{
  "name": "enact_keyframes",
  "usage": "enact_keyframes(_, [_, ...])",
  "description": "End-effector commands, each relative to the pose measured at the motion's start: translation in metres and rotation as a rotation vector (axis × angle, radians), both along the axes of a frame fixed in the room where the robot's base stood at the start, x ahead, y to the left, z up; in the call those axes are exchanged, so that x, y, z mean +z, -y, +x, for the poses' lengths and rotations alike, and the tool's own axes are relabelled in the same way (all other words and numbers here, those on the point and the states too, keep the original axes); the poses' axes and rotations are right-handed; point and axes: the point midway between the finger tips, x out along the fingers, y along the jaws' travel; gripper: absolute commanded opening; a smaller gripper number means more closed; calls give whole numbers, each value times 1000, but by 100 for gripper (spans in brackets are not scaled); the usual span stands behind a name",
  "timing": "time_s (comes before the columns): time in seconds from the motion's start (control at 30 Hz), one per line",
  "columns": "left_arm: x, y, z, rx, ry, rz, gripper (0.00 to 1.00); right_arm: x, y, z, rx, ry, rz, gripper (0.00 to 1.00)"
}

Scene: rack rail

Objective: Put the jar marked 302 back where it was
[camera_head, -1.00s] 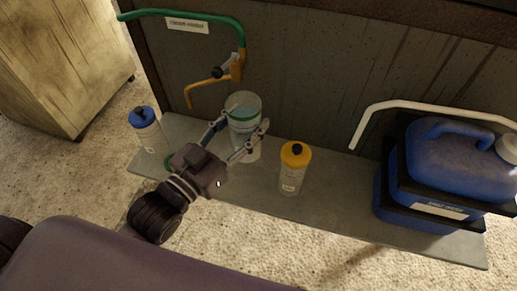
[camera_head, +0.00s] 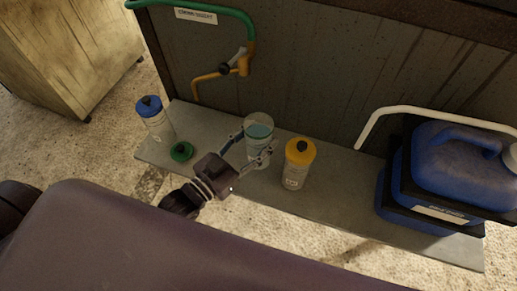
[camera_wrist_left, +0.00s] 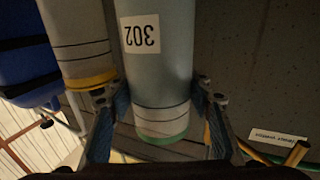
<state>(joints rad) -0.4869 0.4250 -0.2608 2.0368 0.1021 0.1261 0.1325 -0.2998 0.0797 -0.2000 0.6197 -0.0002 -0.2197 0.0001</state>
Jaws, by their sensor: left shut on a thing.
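The jar marked 302 (camera_head: 259,128) is a clear, upright jar with teal colour near its top. Its 302 label shows upside down in the left wrist view (camera_wrist_left: 141,34), with a green rim at its end. My left gripper (camera_head: 252,150) is shut around the jar, one finger on each side. The jar is over the grey shelf (camera_head: 340,205), between the blue-capped bottle and the yellow-capped bottle. Its base is partly hidden by the gripper, so I cannot tell whether it touches the shelf. My right gripper is not in view.
The yellow-capped bottle (camera_head: 297,170) stands close to the right of the jar. A blue-capped bottle (camera_head: 155,122) and a green cap (camera_head: 181,151) are to the left. A blue canister (camera_head: 455,170) sits at the right end. An orange tap (camera_head: 240,66) hangs behind.

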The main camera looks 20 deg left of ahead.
Motion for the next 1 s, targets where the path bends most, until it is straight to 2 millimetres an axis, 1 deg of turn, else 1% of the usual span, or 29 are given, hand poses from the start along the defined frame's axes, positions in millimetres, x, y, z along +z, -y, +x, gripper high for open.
enact_keyframes(0.1, [-12,0,1,-1,6,-2,0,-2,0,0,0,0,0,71])
enact_keyframes(0.23, [-19,0,1,-1,7,-2,0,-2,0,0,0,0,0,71])
enact_keyframes(0.4, [-42,0,1,0,6,-2,0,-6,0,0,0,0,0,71])
enact_keyframes(0.5, [-51,1,1,0,5,-2,0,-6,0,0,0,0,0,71])
enact_keyframes(0.9, [-56,0,1,0,7,-2,0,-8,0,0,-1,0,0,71])
enact_keyframes(0.93, [-59,0,0,0,1,0,48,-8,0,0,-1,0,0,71])
enact_keyframes(1.0, [-58,0,0,0,1,0,56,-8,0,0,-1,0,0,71])
